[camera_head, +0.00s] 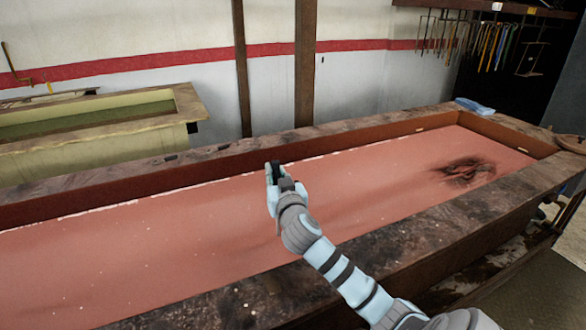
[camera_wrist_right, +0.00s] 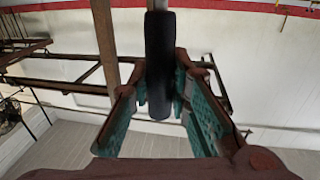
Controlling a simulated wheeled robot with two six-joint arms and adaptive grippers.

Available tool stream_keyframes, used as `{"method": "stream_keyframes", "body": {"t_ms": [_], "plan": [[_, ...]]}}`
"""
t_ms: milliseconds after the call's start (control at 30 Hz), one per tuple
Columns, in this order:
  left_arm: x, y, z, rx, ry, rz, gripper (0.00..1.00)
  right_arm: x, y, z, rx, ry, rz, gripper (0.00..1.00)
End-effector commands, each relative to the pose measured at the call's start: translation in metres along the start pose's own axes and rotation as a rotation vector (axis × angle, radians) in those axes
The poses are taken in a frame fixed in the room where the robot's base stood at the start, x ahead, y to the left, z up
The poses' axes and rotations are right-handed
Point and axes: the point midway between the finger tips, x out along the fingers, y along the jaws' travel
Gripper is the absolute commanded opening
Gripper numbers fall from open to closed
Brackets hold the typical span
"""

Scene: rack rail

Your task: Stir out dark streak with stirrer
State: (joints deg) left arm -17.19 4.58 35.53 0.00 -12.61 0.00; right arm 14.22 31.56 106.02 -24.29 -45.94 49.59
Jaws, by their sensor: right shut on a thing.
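A dark streak (camera_head: 467,171) lies as a swirled patch near the right end of the pinkish-red surface in a long trough (camera_head: 400,240). My right gripper (camera_head: 274,176) is over the middle of the trough, well to the left of the streak. It is shut on a black cylindrical handle, which I take to be the stirrer (camera_head: 276,169). In the right wrist view the handle (camera_wrist_right: 160,65) sits between the green-padded fingers (camera_wrist_right: 160,88). The rest of the stirrer is hidden or out of view. My left gripper is not in view.
The trough has a raised, stained rim on all sides. A blue cloth (camera_head: 474,105) lies on its far right corner. A yellowish tank (camera_head: 95,150) stands behind at the left. Two brown posts (camera_head: 305,65) rise behind the trough. Several tools (camera_head: 490,45) hang at the upper right.

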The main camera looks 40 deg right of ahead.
Motion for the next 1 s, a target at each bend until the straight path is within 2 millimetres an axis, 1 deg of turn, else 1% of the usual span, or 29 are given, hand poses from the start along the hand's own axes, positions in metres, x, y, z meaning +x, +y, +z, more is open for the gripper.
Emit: {"method": "stream_keyframes", "body": {"t_ms": [33,167,400,500,600,667,767,900,1000], "plan": [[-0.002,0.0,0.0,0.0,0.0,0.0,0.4,-0.002,-0.013,-0.002,0.008,0.0,-0.002,0.0],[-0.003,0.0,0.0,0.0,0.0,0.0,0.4,-0.007,-0.043,-0.001,0.007,-0.001,-0.002,0.0],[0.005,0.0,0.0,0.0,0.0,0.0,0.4,-0.017,-0.1,0.001,0.006,-0.001,-0.002,0.0],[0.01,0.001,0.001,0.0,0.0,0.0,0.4,-0.02,-0.12,0.002,0.004,-0.001,-0.001,0.0],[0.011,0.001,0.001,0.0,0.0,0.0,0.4,-0.021,-0.129,0.0,0.0,0.0,0.0,0.0],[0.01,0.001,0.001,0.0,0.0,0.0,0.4,-0.021,-0.128,-0.001,-0.002,0.0,0.001,0.0],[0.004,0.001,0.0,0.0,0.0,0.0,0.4,-0.019,-0.113,-0.003,-0.007,0.002,0.003,0.0],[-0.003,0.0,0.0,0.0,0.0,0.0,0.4,-0.014,-0.08,-0.003,-0.01,0.002,0.003,0.0],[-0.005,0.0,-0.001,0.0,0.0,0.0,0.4,-0.01,-0.056,-0.002,-0.009,0.002,0.002,0.0]]}}
